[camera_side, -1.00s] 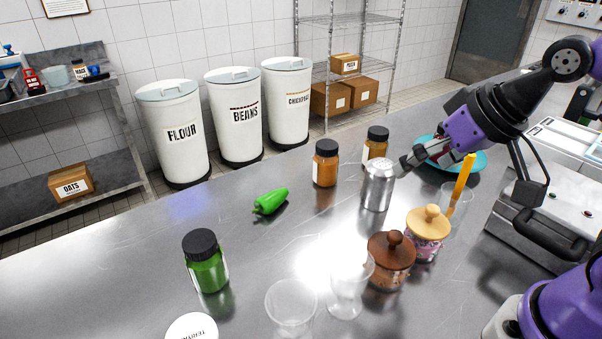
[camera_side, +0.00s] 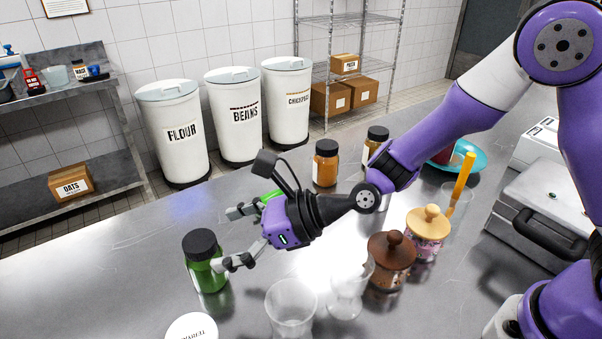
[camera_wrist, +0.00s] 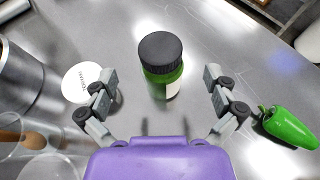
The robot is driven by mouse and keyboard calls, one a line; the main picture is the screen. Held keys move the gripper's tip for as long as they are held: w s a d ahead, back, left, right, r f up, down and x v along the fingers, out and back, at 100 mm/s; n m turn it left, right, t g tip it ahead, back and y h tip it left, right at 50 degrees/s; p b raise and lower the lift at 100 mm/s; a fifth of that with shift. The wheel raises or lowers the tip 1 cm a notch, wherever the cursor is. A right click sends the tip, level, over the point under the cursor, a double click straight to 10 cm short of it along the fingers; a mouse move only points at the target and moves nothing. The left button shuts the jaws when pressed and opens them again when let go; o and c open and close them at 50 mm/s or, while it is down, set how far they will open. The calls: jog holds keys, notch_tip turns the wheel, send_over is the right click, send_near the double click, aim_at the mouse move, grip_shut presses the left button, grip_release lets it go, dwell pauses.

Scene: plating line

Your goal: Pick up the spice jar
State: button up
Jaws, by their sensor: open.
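A spice jar with green contents and a black lid (camera_side: 205,272) stands upright on the steel counter at the front left in the side view. In the wrist view the same green jar (camera_wrist: 161,82) lies ahead, centred between my fingers. My gripper (camera_side: 233,238) is open and empty, just right of the jar in the side view, its nearer finger overlapping the jar's edge there. Both fingers show spread wide in the wrist view (camera_wrist: 160,84).
A green pepper (camera_wrist: 290,127) lies right of my gripper in the wrist view. A white round lid labelled in dark letters (camera_side: 192,327), clear glasses (camera_side: 290,308) and a brown-lidded jar (camera_side: 391,262) stand near the front. The counter's left part (camera_side: 120,270) is clear.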

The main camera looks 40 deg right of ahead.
aim_at(206, 261)
notch_tip(206, 261, down, 4)
jog(key=shift+r, duration=0.1)
jog(key=x, duration=0.5)
jog(key=c, duration=1.4)
